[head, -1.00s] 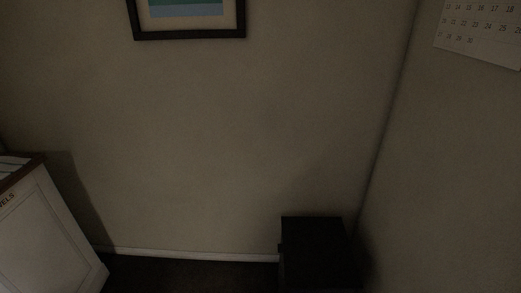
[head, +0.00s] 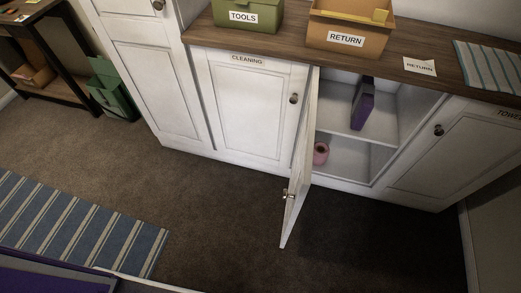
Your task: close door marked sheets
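A white cabinet door (head: 300,165) stands swung open in the head view, seen nearly edge-on, with a knob near its lower outer part. It is hinged on the left of an open compartment (head: 350,165). No label shows on this door's visible face, so I cannot tell whether it is the one marked sheets. Inside the compartment are a purple item (head: 362,105) on the shelf and a pink roll (head: 320,153) below. The door to the left, marked CLEANING (head: 247,100), is shut. My gripper is not in view.
The door on the right (head: 440,150), its label partly cut off, is shut. A green TOOLS box (head: 248,14), an orange RETURN box (head: 345,40) and a striped cloth (head: 490,65) lie on the counter. Carpet before the open door is clear. A striped rug (head: 80,225) lies left.

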